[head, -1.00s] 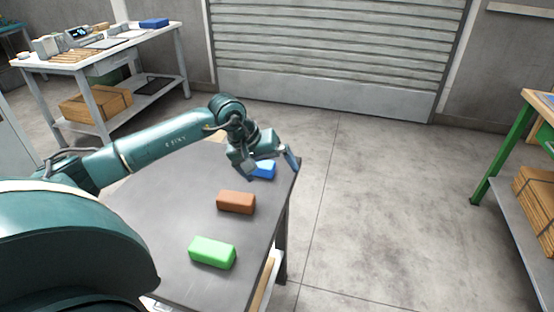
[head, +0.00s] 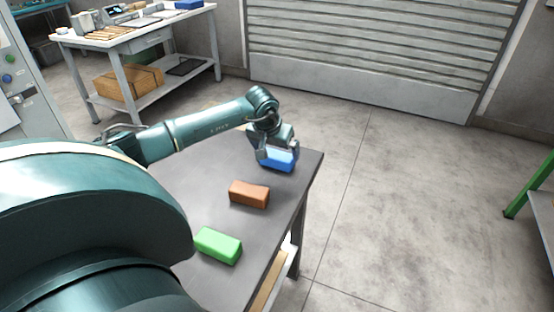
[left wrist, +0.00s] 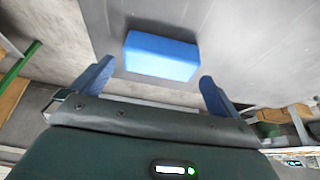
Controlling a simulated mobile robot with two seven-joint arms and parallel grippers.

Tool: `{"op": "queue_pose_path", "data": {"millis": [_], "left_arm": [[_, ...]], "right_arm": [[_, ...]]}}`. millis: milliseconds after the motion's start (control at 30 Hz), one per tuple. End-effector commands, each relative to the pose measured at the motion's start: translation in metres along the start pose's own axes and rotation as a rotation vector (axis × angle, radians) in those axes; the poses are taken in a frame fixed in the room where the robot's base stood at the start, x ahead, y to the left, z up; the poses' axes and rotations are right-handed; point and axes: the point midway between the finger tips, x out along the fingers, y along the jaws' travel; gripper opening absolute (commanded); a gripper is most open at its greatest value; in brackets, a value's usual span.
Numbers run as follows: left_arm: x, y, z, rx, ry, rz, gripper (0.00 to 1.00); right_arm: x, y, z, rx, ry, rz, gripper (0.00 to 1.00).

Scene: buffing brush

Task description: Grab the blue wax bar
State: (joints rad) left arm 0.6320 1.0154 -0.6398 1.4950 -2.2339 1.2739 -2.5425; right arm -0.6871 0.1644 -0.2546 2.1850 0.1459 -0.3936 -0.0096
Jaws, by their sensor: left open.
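The blue wax bar (head: 278,161) lies on the dark grey table near its far right corner. It also shows in the left wrist view (left wrist: 161,55), just beyond and between my fingertips. My left gripper (head: 276,155) is open over the bar, and its fingers partly cover the bar in the head view. In the left wrist view the two blue fingers (left wrist: 152,85) stand apart with the bar not between them. My right gripper is not in view.
A brown bar (head: 249,194) and a green bar (head: 218,245) lie nearer on the same table (head: 190,183). A white workbench (head: 130,38) stands at the back left. A green-legged bench (head: 530,190) is at the right. The floor right of the table is clear.

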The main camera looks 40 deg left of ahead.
Motion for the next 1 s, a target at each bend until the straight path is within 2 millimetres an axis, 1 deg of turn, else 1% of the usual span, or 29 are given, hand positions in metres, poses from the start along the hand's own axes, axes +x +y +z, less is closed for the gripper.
{"op": "queue_pose_path", "data": {"millis": [33,100,200,300,533,900,967,1000], "left_arm": [[0.009,0.0,0.001,-0.003,-0.005,0.003,1.0],[0.021,-0.001,0.0,-0.002,-0.005,0.002,1.0],[0.033,-0.001,0.0,-0.002,-0.003,0.002,1.0],[0.038,-0.001,-0.001,0.0,-0.001,0.001,1.0],[0.038,-0.001,-0.001,0.0,-0.001,0.001,0.99],[0.038,-0.001,-0.001,0.0,-0.001,0.001,0.69],[0.038,-0.001,-0.001,0.0,-0.001,0.001,0.64],[0.038,-0.001,-0.001,0.0,0.0,0.001,0.64]], "right_arm": [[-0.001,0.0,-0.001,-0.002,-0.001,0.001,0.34],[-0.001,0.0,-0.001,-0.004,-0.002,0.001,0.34],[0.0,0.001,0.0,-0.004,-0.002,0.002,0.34],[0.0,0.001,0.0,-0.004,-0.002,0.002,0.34],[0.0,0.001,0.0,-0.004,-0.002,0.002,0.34],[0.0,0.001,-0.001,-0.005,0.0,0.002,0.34],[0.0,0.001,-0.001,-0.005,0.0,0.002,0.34],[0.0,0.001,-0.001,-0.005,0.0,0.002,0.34]]}}
